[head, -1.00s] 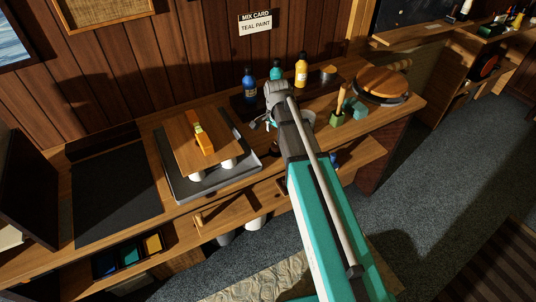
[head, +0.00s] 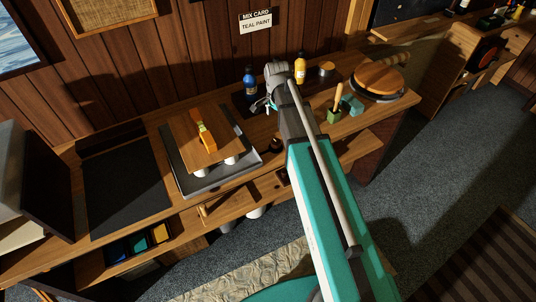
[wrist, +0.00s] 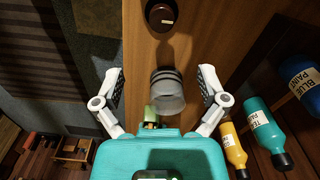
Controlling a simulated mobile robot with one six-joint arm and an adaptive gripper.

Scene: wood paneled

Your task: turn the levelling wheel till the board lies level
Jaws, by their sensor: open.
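The square wooden board (head: 188,132) sits on white feet over a grey tray (head: 215,183) on the bench. A yellow-orange level-like piece (head: 207,139) lies across it. I cannot tell the board's tilt from here. A dark red-brown round knob (head: 275,145), likely the levelling wheel, is on the bench right of the tray. It also shows at the top of the wrist view (wrist: 161,14), with a pale mark. My gripper (head: 262,104) is above the bench's back part, right of the board. In the wrist view my gripper (wrist: 160,85) is open and empty, with a grey cup (wrist: 167,92) below between its fingers.
A blue bottle (head: 249,84) and yellow bottle (head: 300,68) stand behind; a teal bottle (wrist: 265,132) shows in the wrist view. A green block with a brush (head: 334,115) and a round wooden lid (head: 380,81) are to the right. A black mat (head: 125,180) lies left.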

